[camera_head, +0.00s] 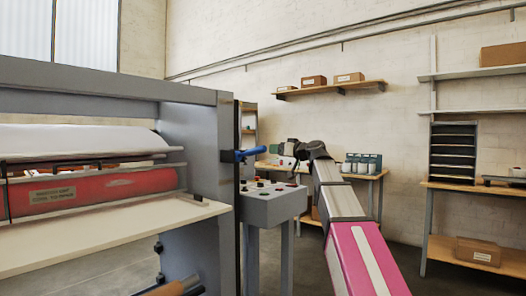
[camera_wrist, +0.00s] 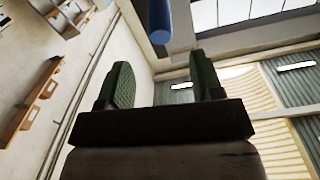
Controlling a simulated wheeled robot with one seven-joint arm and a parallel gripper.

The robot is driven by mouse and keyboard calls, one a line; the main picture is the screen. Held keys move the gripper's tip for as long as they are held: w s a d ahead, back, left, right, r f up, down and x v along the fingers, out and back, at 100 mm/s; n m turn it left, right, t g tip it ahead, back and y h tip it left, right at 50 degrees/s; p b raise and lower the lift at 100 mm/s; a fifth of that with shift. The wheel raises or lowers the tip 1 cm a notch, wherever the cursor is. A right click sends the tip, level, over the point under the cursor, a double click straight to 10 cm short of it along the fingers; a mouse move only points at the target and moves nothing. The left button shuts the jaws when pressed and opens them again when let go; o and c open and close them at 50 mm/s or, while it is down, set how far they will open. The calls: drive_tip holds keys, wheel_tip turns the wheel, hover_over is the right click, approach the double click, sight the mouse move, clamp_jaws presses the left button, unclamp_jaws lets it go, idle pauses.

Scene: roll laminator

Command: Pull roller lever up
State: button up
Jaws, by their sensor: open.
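The roller lever (camera_head: 248,153) has a blue grip and sticks out to the right from the grey side frame of the laminator (camera_head: 190,145). In the wrist view the blue lever (camera_wrist: 159,18) comes in from the top edge, its round end above the gap between the fingers. My gripper (camera_wrist: 162,72) is open, with two green-padded fingers apart and nothing between them. In the head view my gripper is a short way right of the lever, partly hidden by my wrist. The lever appears clear of both fingers.
A grey control box (camera_head: 272,204) with buttons stands on legs below the lever. Behind are a wooden bench (camera_head: 370,176) with bottles, a wall shelf with boxes (camera_head: 330,87), and a rack with a dark tray sorter (camera_head: 453,150).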

sight(260, 149)
drive_tip(key=x, duration=1)
drive_tip(key=shift+w+a, duration=0.1)
drive_tip(key=shift+w, duration=0.05)
clamp_jaws()
